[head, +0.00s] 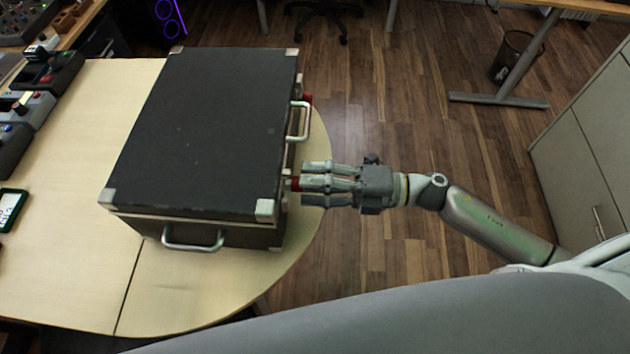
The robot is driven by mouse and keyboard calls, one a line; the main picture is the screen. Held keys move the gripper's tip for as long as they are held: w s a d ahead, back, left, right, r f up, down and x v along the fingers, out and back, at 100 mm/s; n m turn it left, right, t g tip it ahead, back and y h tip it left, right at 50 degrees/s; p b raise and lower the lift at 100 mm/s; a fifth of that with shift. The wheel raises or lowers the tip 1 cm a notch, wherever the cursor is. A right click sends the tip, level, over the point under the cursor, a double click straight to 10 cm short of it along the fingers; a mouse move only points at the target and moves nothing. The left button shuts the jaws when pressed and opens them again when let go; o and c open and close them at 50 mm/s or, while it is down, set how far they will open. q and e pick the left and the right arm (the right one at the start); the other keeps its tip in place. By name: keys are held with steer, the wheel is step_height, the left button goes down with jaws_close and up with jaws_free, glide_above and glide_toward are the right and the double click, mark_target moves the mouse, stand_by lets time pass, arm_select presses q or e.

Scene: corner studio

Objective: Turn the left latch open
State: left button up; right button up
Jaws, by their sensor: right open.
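A black case (205,130) with metal corners lies closed on the pale wooden table (200,290). Its right side carries a metal handle (305,120) between two red latches. The nearer latch (296,184), which I take as the left one, is partly hidden by my right gripper. The farther latch (309,98) shows beyond the handle. My right gripper (311,184) is open, its fingers pointing left around or just beside the nearer latch. I cannot tell if they touch it. How far the latch is turned is unclear. My left gripper is out of view.
A second handle (193,245) is on the case's near side. Control boxes (48,72) and a small green-edged device (12,207) sit at the left. A cabinet (590,140) stands at the right. The wooden floor right of the table is mostly clear.

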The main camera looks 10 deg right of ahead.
steer(key=v, duration=1.2)
